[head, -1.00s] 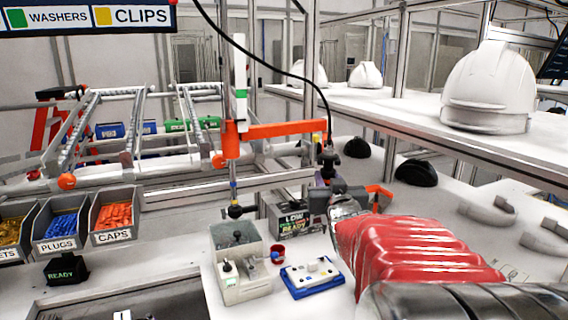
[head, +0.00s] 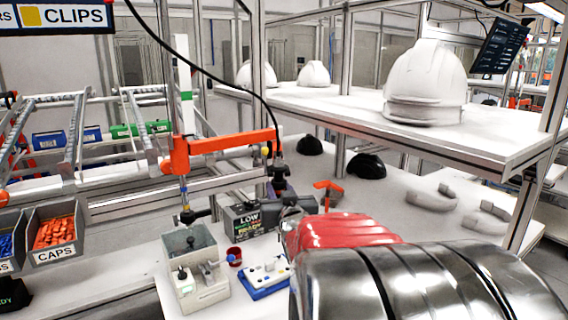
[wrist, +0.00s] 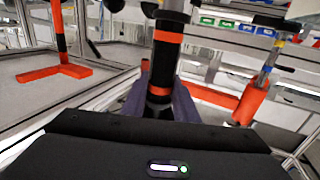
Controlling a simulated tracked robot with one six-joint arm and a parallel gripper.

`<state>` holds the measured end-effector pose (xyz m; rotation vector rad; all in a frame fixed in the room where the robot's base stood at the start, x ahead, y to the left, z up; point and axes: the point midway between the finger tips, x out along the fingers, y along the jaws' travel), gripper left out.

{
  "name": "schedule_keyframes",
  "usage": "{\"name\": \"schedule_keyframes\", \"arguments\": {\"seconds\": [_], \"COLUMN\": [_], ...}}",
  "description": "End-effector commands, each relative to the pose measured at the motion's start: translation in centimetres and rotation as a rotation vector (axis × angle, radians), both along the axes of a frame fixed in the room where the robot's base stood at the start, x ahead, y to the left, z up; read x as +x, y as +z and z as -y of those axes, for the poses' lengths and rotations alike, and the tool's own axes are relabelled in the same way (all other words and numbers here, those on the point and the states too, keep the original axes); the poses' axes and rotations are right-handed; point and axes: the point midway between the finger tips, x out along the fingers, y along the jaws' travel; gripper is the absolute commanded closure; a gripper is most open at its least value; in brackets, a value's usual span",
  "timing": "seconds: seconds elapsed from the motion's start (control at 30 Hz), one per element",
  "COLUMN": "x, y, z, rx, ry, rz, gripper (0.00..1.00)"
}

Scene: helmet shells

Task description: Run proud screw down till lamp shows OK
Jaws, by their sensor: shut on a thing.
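My gripper (wrist: 160,103) is shut on a black driver (wrist: 164,62) with orange bands, which stands roughly upright between its fingers in the wrist view. In the head view the driver (head: 278,175) hangs at the right end of an orange arm, and my red sleeve and metal arm partly hide the gripper. A dark lamp box (head: 241,221) behind shows LOW and a green READY line. A white block on a blue base (head: 266,279) lies left of my arm. I cannot make out the proud screw or the driver's tip.
An orange arm (head: 220,143) on a post spans above. Black domes (head: 366,166) and pale curved parts (head: 432,201) lie right; white helmets (head: 425,85) sit on a shelf.

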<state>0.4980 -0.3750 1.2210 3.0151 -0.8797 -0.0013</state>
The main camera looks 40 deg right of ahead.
Motion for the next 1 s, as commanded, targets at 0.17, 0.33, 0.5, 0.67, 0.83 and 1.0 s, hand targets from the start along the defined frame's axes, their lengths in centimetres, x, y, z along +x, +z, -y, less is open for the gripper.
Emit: {"name": "schedule_keyframes", "arguments": {"seconds": [0.17, 0.33, 0.5, 0.67, 0.83, 1.0], "x": [0.0, 0.0, 0.0, 0.0, 0.0, 0.0], "y": [-0.9, -1.2, -1.1, -1.3, -1.9, -2.6], "z": [0.0, 0.0, 0.0, 0.0, 0.0, 0.0], "rx": [0.003, 0.003, 0.003, 0.003, 0.003, 0.003], "ry": [0.002, 0.003, 0.003, 0.003, 0.006, 0.008], "rz": [-0.004, -0.004, -0.004, -0.005, -0.005, -0.005], "gripper": [1.00, 1.00, 1.00, 1.00, 1.00, 1.00]}}
